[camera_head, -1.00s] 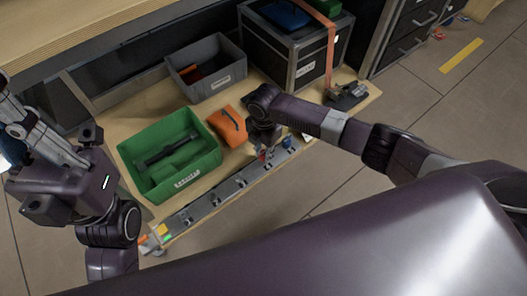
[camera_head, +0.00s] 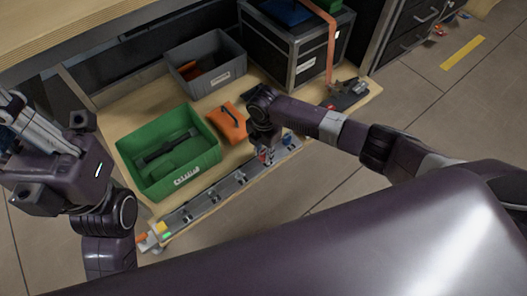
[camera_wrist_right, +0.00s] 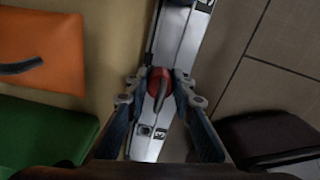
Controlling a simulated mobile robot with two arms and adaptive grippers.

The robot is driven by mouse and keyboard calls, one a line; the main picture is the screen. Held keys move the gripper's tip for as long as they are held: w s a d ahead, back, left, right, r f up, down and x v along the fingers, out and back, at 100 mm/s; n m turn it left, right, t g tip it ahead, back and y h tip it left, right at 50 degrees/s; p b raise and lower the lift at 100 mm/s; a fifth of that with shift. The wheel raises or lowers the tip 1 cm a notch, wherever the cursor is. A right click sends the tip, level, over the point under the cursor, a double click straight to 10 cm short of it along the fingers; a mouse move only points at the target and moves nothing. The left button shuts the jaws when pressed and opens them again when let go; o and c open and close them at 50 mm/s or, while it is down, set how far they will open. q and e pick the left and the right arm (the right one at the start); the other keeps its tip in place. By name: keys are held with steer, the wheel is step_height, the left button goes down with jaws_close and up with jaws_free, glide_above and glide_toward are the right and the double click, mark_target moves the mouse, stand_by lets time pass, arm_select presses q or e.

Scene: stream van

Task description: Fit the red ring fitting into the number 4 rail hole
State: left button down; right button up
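The red ring fitting (camera_wrist_right: 158,82) sits between the fingertips of my right gripper (camera_wrist_right: 160,85), which look closed against its sides. It is over the grey metal rail, and I cannot tell whether it touches the rail. A "3" label and a square hole show on the rail (camera_wrist_right: 146,148) nearer the wrist. In the head view my right gripper (camera_head: 264,140) hangs over the right part of the rail (camera_head: 205,202), with a bit of the red fitting (camera_head: 266,157) below it. Hole 4 is not readable. My left gripper (camera_head: 45,155) is at the far left, away from the rail; its fingertips are unclear.
A green bin (camera_head: 208,160), an orange case (camera_head: 230,122) and a grey bin (camera_head: 238,68) stand behind the rail. A blue piece (camera_head: 289,139) is on the rail right of my gripper. A black case (camera_head: 290,68) stands at the back. Floor lies in front.

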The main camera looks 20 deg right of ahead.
steer(key=o, duration=0.5)
steer(key=shift+r, duration=0.1)
step_height(320, 180, up, 11)
steer(key=shift+r, duration=0.5)
